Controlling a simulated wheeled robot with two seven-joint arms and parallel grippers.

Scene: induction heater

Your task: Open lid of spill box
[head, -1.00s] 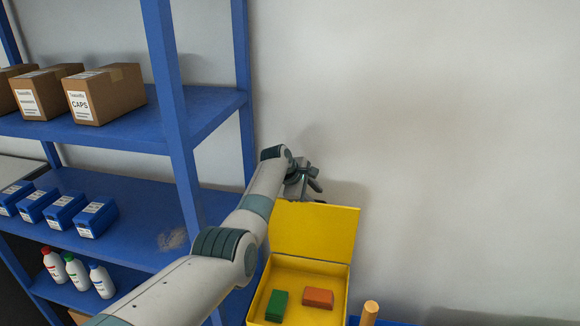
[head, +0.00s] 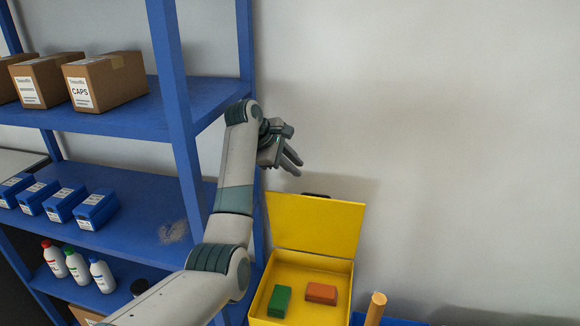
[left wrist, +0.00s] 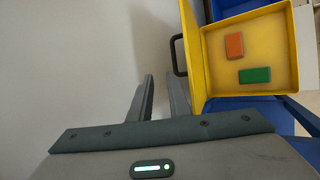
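The yellow spill box (head: 258,304) stands at the lower middle of the head view. Its lid (head: 316,226) is raised and leans back towards the wall. A dark handle (head: 316,196) shows at the lid's top edge. A green block (head: 279,301) and an orange block (head: 321,293) lie inside. My left gripper (head: 296,164) is above and behind the lid, apart from it. In the left wrist view its two fingers (left wrist: 161,92) are parted with nothing between them, and the handle (left wrist: 176,55) is beside them. My right gripper is not in view.
A blue shelf (head: 150,112) with cardboard boxes (head: 105,82), blue bins (head: 96,209) and bottles (head: 102,276) stands at the left. A wooden peg (head: 376,308) is right of the box. The wall behind is bare.

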